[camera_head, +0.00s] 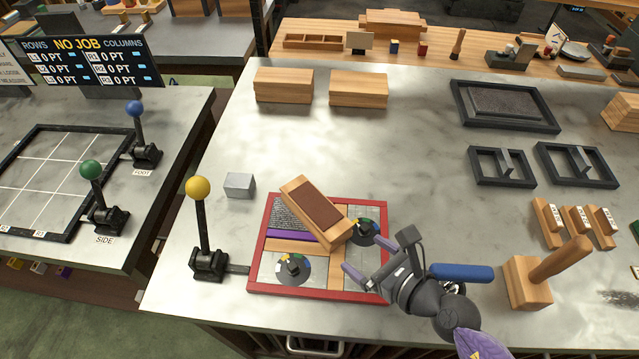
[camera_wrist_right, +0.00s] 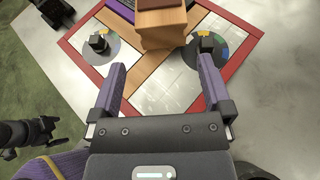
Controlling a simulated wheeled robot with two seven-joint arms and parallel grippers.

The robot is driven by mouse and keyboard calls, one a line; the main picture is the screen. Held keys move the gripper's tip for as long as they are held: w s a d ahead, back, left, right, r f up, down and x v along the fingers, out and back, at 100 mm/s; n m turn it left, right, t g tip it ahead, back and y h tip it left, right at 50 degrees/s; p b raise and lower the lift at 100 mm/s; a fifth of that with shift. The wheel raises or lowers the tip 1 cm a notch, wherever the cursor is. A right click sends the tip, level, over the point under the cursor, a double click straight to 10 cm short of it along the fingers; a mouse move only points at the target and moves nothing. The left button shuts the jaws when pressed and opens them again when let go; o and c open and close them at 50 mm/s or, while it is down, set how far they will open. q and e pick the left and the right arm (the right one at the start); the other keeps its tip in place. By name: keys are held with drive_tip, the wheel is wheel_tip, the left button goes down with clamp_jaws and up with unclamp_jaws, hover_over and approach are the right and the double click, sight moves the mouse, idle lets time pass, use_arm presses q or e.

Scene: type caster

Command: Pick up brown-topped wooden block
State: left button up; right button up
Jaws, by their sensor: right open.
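The brown-topped wooden block (camera_head: 318,208) rests tilted over the red-framed tray (camera_head: 318,294), its brown pad facing up. In the right wrist view the block's near end (camera_wrist_right: 162,25) shows at the top, beyond the fingertips. My right gripper (camera_head: 366,258) is open with its purple fingers pointing at the block's near end, and nothing is between them. It also shows in the right wrist view (camera_wrist_right: 160,75), with a finger on each side. I cannot tell the exact gap to the block.
Round discs with black knobs (camera_head: 292,268) lie in the tray. A yellow-knobbed lever (camera_head: 203,230) stands at its left, with a small grey block (camera_head: 239,185) behind. A wooden mallet-like piece (camera_head: 532,280) stands to the right. The bench middle (camera_head: 400,150) is clear.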

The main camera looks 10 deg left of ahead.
sight(342, 237)
drive_tip(key=shift+w, duration=0.25)
drive_tip(key=b+x, duration=0.3)
drive_tip(key=x, duration=0.6)
drive_tip(key=shift+w+a+f, duration=0.2)
drive_tip(key=shift+a+f, duration=0.05)
drive_tip(key=shift+a, duration=0.05)
drive_tip(key=shift+w+a, duration=0.1)
drive_tip(key=shift+r, duration=0.1)
drive_tip(key=shift+c, duration=0.3)
